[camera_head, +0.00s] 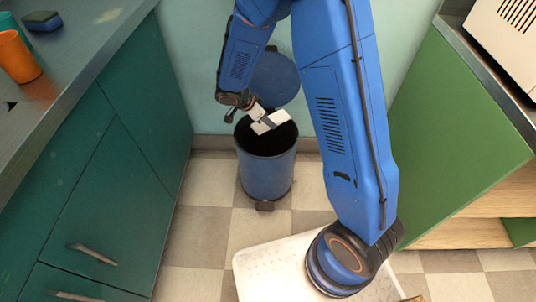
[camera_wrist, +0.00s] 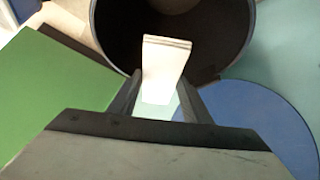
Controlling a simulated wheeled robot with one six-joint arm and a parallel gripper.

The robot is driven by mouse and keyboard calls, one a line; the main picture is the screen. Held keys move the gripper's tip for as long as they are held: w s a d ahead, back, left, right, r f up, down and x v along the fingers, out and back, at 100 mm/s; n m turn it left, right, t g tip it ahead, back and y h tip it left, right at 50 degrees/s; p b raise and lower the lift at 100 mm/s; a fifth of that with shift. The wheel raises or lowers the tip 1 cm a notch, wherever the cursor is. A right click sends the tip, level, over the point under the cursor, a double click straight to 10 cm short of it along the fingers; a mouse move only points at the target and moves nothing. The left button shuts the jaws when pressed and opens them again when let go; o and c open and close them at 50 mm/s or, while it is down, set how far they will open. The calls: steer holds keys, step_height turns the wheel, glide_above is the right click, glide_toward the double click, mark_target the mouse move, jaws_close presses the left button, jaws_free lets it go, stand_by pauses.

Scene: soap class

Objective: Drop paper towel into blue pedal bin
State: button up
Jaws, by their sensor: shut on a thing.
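The blue pedal bin (camera_head: 265,175) stands on the floor against the wall, with its round blue lid (camera_head: 273,78) raised. My gripper (camera_head: 262,122) is over the bin's mouth, shut on the white folded paper towel (camera_head: 277,119). In the wrist view the paper towel (camera_wrist: 166,62) sticks out between the two fingers of my gripper (camera_wrist: 160,92), with the dark inside of the bin (camera_wrist: 215,30) behind it. The lid also shows there at the right (camera_wrist: 255,115). The bin's bottom is too dark to make out.
A green-sided cabinet (camera_head: 455,130) stands at the right with a white appliance (camera_head: 505,35) on top. The checkered floor around the bin is clear.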

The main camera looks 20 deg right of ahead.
steer(key=shift+f, duration=0.15)
steer(key=o, duration=1.2)
steer(key=shift+c, duration=0.2)
steer(key=v, duration=1.7)
steer(key=shift+r, duration=0.2)
steer(key=shift+a, duration=0.1)
